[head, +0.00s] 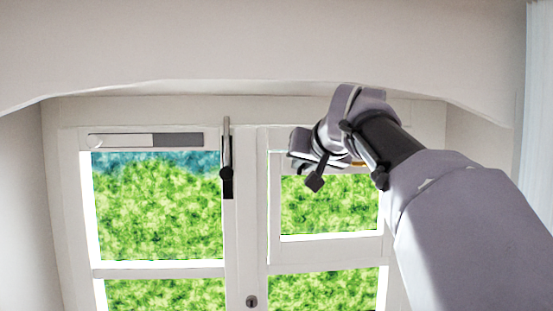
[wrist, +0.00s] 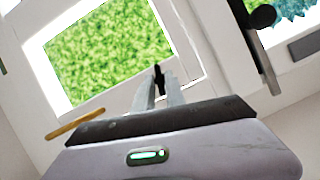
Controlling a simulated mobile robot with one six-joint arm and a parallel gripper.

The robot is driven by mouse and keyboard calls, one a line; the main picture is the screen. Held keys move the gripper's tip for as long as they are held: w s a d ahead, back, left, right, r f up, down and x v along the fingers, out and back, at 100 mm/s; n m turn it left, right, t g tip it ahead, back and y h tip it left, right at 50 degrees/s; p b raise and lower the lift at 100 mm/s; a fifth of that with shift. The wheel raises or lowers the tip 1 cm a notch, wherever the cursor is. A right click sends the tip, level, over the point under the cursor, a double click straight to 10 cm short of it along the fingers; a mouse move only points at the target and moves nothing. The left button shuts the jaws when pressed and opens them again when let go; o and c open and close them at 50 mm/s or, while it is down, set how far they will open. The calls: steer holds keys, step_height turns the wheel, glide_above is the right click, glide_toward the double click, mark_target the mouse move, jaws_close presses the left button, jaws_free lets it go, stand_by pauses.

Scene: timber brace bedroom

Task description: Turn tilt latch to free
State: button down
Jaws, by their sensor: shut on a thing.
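The small inner pane frame (head: 274,210) is at the upper part of the right window and also shows in the wrist view (wrist: 190,40). My gripper (head: 306,165) is at the top edge of that frame in the head view. In the wrist view my gripper's two pale fingers (wrist: 160,92) are close together on a small black piece (wrist: 158,76), which seems to be the tilt latch. Most of it is hidden between the fingers, and its turn cannot be told. In the head view my gripper hides it.
A metal bar with a black handle (head: 227,182) stands upright on the left window's stile, left of my gripper; it also shows in the wrist view (wrist: 262,18). A brass-coloured strip (wrist: 75,124) shows beside my gripper body. A lock (head: 252,301) is lower down. A curved beam (head: 230,50) spans above.

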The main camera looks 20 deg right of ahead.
steer(key=shift+a+f+n+h, duration=0.1)
steer(key=shift+n+h, duration=0.4)
steer(key=shift+n, duration=0.4)
steer(key=shift+w+f+g+p, duration=0.1)
steer(key=shift+f+g+p, duration=0.05)
steer(key=shift+g+p, duration=0.15)
steer(key=c, duration=1.6)
jaws_free()
steer(key=shift+o, duration=0.2)
steer(key=shift+w, duration=0.15)
steer(key=shift+s+r, duration=0.2)
steer(key=shift+r, duration=0.05)
